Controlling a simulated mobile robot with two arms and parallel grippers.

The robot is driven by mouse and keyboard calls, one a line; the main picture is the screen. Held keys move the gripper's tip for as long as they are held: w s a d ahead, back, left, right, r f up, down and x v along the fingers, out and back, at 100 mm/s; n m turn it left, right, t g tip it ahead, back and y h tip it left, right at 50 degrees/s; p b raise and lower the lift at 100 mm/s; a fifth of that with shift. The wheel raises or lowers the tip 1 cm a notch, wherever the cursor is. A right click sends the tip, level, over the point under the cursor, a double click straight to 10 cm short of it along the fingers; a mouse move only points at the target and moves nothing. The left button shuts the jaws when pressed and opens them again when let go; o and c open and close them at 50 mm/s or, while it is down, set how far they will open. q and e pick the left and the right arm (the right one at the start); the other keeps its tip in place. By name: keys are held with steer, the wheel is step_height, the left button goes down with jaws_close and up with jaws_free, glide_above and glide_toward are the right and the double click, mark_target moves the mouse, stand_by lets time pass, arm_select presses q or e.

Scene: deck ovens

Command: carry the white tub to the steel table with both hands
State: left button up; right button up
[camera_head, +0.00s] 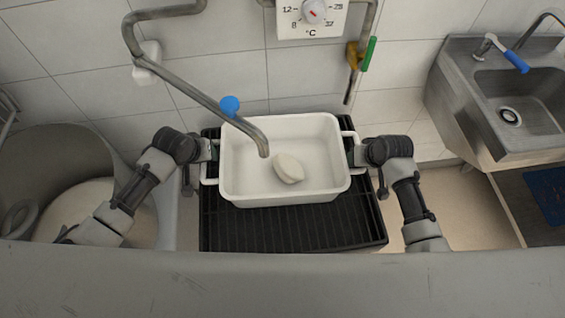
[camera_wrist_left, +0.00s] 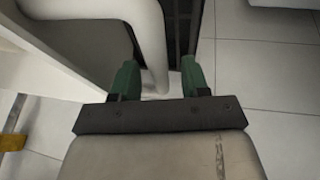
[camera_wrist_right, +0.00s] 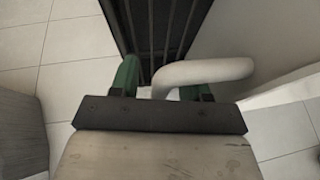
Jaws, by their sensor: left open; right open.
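The white tub (camera_head: 240,185) stands upright on a black slatted rack (camera_head: 290,228) under a bent metal pipe. A pale oval lump (camera_head: 289,168) lies inside it. My left gripper (camera_head: 212,150) is at the tub's left handle; in the left wrist view its open green fingers (camera_wrist_left: 158,78) have the white handle (camera_wrist_left: 150,40) between them. My right gripper (camera_head: 354,153) is at the right handle; in the right wrist view its open green fingers (camera_wrist_right: 160,82) have the handle (camera_wrist_right: 205,70) between them. The steel table is not clearly identifiable.
A metal pipe (camera_head: 190,90) with a blue knob (camera_head: 230,105) hangs over the tub. A steel sink unit (camera_head: 510,110) stands at the right. A large round bowl (camera_head: 50,165) is at the left. A grey edge (camera_head: 280,280) crosses the front.

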arm_select(q)
steer(key=shift+w+f, duration=0.1)
steer(key=shift+f, duration=0.2)
arm_select(e)
steer(key=shift+a+f, duration=0.1)
steer(key=shift+f, duration=0.2)
arm_select(q)
steer(key=shift+c, duration=0.2)
jaws_close()
arm_select(e)
jaws_close()
arm_select(q)
steer(key=shift+r, duration=0.1)
arm_select(e)
steer(key=shift+w, duration=0.1)
